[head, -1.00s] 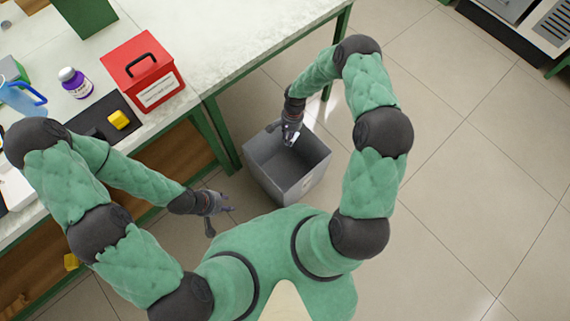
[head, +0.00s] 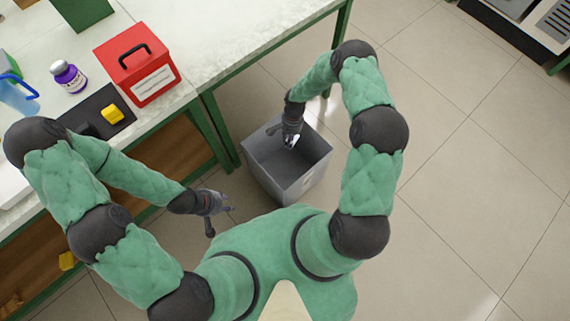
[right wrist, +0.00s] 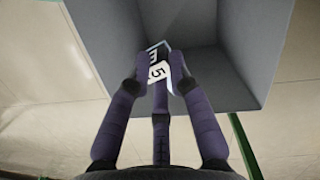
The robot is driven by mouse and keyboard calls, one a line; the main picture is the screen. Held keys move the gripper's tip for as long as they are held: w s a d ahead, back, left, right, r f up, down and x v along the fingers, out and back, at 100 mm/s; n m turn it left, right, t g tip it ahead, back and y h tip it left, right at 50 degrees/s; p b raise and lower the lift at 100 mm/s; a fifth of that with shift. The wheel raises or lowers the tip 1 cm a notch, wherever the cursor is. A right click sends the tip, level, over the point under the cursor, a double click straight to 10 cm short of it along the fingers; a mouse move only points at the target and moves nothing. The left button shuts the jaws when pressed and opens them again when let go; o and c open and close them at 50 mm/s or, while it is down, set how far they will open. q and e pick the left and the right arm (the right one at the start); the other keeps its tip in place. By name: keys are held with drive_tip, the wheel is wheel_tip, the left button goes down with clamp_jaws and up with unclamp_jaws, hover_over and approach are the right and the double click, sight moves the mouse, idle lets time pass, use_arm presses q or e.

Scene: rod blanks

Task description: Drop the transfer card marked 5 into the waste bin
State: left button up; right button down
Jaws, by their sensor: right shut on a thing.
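The transfer card marked 5 (right wrist: 157,71) is a small white card with a dark part, seen in the right wrist view between the fingertips of my right gripper (right wrist: 160,78). My right gripper is shut on it. In the head view the right gripper (head: 290,138) hangs over the opening of the grey waste bin (head: 263,182), with a bit of white at its tip. The bin's inside fills the upper part of the right wrist view (right wrist: 235,55). My left gripper (head: 218,208) is empty, left of the bin, with its fingers apart.
A bench (head: 228,50) with green legs stands left of and behind the bin. On it are a red box (head: 138,75), a purple bottle (head: 70,78), a blue jug (head: 15,95) and a yellow block (head: 113,114) on a dark mat. Open tiled floor lies to the right.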

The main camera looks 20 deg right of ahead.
drive_tip(key=c, duration=1.1)
unclamp_jaws()
drive_tip(key=shift+o, duration=0.2)
drive_tip(key=shift+r, duration=0.1)
drive_tip(key=v, duration=1.1)
drive_tip(key=shift+r, duration=0.4)
